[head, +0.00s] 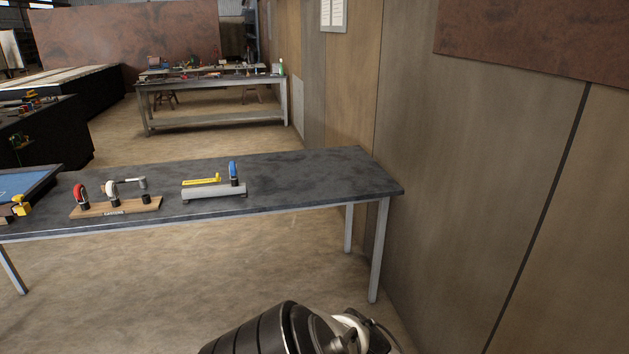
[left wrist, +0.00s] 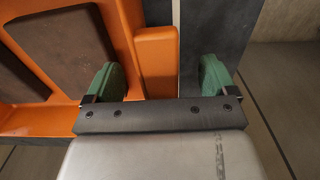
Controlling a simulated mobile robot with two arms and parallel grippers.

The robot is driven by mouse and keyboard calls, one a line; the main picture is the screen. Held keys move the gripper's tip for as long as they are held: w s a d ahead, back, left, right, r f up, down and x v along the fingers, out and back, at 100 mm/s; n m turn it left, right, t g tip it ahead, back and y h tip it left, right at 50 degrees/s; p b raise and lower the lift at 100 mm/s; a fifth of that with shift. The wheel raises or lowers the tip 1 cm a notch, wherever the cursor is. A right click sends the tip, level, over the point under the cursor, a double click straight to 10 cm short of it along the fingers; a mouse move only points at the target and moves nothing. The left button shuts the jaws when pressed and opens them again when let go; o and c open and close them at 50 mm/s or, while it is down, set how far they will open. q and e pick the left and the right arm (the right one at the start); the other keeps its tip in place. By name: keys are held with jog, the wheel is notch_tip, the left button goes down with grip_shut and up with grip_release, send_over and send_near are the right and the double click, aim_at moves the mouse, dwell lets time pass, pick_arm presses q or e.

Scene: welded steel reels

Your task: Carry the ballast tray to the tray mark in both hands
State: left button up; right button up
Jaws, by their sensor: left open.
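The orange ballast tray (left wrist: 22,122) fills the left of the left wrist view, with dark brown slabs (left wrist: 60,45) lying in it. An orange upright block (left wrist: 157,60), which looks like its handle, stands at the tray's right side. My left gripper (left wrist: 160,70) is open, with its green fingers on either side of this block and a gap showing on both sides. The tray does not show in the head view. My right gripper is not in view. I cannot make out the tray mark.
A dark-topped bench (head: 300,174) stands ahead, holding a wooden stand with tools (head: 135,207) and a grey block with yellow and blue items (head: 215,193). Its right end is bare. A panelled wall (head: 430,150) closes the right side. Another bench (head: 215,118) stands farther back.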

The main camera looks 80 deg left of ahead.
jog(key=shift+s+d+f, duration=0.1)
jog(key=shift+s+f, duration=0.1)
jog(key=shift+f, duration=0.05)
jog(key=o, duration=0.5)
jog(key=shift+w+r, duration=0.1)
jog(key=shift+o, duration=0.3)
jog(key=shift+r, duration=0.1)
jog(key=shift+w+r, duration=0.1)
